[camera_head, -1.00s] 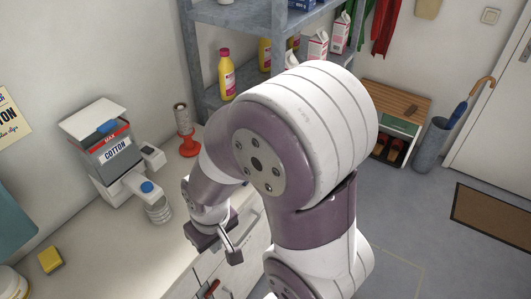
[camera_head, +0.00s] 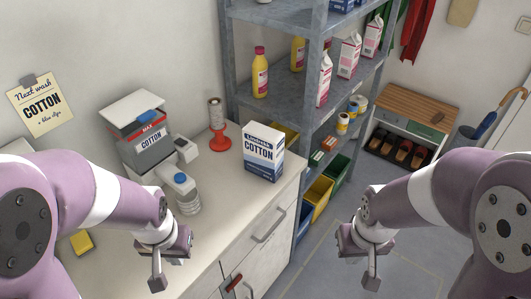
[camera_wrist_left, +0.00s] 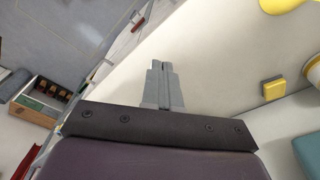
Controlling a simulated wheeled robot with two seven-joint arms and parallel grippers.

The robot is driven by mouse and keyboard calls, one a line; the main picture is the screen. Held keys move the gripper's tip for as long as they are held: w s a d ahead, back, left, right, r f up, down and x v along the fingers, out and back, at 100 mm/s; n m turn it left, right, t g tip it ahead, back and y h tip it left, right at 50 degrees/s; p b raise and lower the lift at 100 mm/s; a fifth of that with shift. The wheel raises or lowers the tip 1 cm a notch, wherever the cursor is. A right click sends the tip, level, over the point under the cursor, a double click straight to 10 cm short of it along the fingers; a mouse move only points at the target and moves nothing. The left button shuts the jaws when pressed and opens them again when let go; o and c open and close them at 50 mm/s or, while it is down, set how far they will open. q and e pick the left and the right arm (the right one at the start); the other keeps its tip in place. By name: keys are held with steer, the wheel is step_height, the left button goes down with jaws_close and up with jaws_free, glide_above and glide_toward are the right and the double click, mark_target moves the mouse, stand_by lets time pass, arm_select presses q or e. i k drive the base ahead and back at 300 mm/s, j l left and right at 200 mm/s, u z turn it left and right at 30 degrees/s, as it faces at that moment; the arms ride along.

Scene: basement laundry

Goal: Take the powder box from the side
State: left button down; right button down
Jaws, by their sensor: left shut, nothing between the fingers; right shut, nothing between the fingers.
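The powder box (camera_head: 263,153), white and blue with the word COTTON, stands upright on the right end of the white counter (camera_head: 235,212), its front in plain sight in the head view. My right gripper (camera_head: 371,281) is shut and empty over the floor, right of the counter. Neither gripper touches the box.
A red spool stand (camera_head: 219,138), a clear bottle with a blue cap (camera_head: 187,194) and a grey COTTON dispenser (camera_head: 142,135) stand left of the box. A yellow sponge (camera_head: 82,242) lies at the left. A grey shelf (camera_head: 290,95) with bottles and cartons rises behind.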

mark_target(263, 145)
steer(key=u, duration=0.55)
steer(key=i+l+u, duration=0.2)
steer(key=l+u, duration=0.2)
steer(key=l, duration=0.25)
steer(key=l+u, duration=0.45)
steer(key=l, duration=0.25)
steer(key=l+u, duration=0.4)
steer(key=l, duration=1.05)
steer(key=k+l, duration=0.1)
steer(key=l, duration=0.65)
steer(key=l+u, duration=0.1)
steer(key=l, duration=0.6)
steer(key=k, duration=0.05)
